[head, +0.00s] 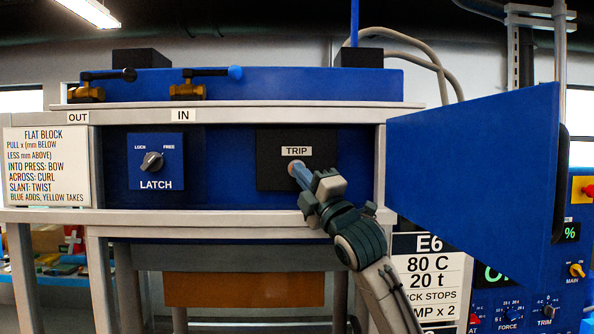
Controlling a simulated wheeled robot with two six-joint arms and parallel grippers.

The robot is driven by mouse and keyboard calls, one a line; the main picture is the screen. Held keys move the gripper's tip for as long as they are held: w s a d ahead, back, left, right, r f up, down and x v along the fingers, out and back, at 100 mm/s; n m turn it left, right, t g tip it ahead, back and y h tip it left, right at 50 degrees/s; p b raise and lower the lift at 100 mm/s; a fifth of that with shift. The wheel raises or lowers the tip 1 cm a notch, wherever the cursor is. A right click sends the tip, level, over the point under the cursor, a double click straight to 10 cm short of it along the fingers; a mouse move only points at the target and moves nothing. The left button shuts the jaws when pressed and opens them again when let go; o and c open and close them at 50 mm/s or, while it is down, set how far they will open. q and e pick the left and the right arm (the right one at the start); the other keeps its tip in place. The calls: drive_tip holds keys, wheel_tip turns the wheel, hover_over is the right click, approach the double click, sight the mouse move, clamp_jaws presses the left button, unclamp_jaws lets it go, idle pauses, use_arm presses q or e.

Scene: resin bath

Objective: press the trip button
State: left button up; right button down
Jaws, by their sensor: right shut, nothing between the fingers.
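The trip button (296,164) is a small reddish round button on a black panel (268,177) under a white TRIP label (297,151). My right gripper (299,174) is shut and empty. Its fingertips are at the button and cover most of it; I cannot tell whether they touch it or whether it is pushed in. My left gripper is not in view.
A blue LATCH panel (143,185) with a grey knob is left of the black panel. A blue door (470,165) stands open at the right. Two valves (187,91) labelled OUT and IN sit above. A grey frame ledge (200,216) runs below the panels.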

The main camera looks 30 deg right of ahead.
drive_tip(key=shift+w+d, duration=0.2)
drive_tip(key=shift+w, duration=0.1)
idle(0.4)
drive_tip(key=shift+r, duration=0.25)
idle(0.8)
drive_tip(key=shift+s+f, duration=0.15)
drive_tip(key=shift+f, duration=0.35)
drive_tip(key=shift+s+a+r, duration=0.1)
drive_tip(key=shift+s+a, duration=0.1)
drive_tip(key=shift+a, duration=0.05)
drive_tip(key=s+a, duration=0.1)
drive_tip(key=s, duration=0.1)
drive_tip(key=s+a, duration=0.1)
drive_tip(key=s, duration=0.1)
drive_tip(key=shift+s+a, duration=0.1)
drive_tip(key=shift+a, duration=0.2)
drive_tip(key=shift+d, duration=0.1)
drive_tip(key=shift+f, duration=0.2)
idle(0.6)
